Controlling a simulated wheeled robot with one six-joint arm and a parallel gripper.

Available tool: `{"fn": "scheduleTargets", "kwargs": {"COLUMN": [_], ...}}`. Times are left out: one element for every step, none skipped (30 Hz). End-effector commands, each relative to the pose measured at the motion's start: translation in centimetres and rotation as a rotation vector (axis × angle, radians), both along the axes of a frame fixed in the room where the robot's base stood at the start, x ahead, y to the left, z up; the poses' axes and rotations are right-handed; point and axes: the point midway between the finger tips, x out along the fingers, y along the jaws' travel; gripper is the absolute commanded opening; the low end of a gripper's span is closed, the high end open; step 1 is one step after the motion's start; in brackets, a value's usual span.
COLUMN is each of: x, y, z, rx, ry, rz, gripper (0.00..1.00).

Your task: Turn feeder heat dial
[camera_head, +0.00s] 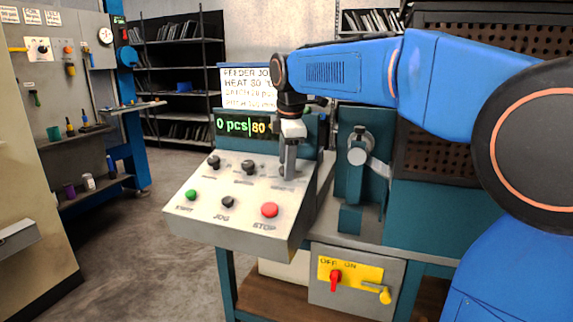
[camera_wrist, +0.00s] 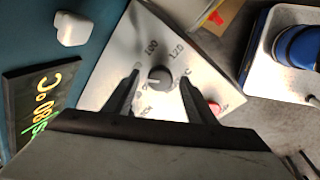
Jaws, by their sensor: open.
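The feeder heat dial (camera_wrist: 159,77) is a small dark round knob on the pale panel face. In the wrist view it sits between my two finger tips, with a gap on both sides. Marks reading 100, 120 and °C are printed around it; I cannot tell its exact pointer angle. My gripper (camera_head: 288,175) is open and points down at the right end of the sloped control panel (camera_head: 190,222), hiding the dial in the head view. The display (camera_head: 245,125) reads 0 pcs and 80; it also shows in the wrist view (camera_wrist: 38,98).
Two other black knobs (camera_head: 214,162) (camera_head: 248,167) stand left of my gripper. A green start button (camera_head: 191,195), black jog button (camera_head: 228,202) and red stop button (camera_head: 270,210) line the panel's front. A notice sheet (camera_head: 246,88) hangs behind. A yellow off/on switch plate (camera_head: 350,272) is below.

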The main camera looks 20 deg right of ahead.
Motion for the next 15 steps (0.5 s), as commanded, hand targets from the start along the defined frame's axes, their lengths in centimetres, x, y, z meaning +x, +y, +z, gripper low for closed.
{"fn": "scheduleTargets", "kwargs": {"x": [0.04,0.06,0.07,0.08,0.10,0.10,0.10,0.10,0.10,0.10,0.10,0.10,0.10,0.10,0.10], "y": [-0.01,-0.02,-0.02,-0.02,-0.02,-0.02,-0.01,-0.01,-0.01,-0.01,-0.01,-0.01,-0.01,-0.01,-0.01], "z": [-0.25,-0.34,-0.42,-0.45,-0.46,-0.47,-0.46,-0.46,-0.46,-0.45,-0.45,-0.45,-0.45,-0.45,-0.44], "rx": [0.000,0.000,0.000,0.000,0.000,0.000,0.000,0.000,0.000,0.000,0.000,0.000,0.000,0.000,0.000], "ry": [0.001,0.001,0.001,0.001,0.001,0.001,0.001,0.001,0.001,0.001,0.001,0.001,0.001,0.001,0.001], "rz": [0.000,0.000,0.000,0.000,0.000,0.000,0.000,0.000,0.000,0.000,0.000,0.000,0.000,0.000,0.000], "gripper": [0.51,0.51,0.51,0.51,0.51,0.51,0.51,0.51,0.51,0.51,0.49,0.39,0.32,0.25,0.15]}}
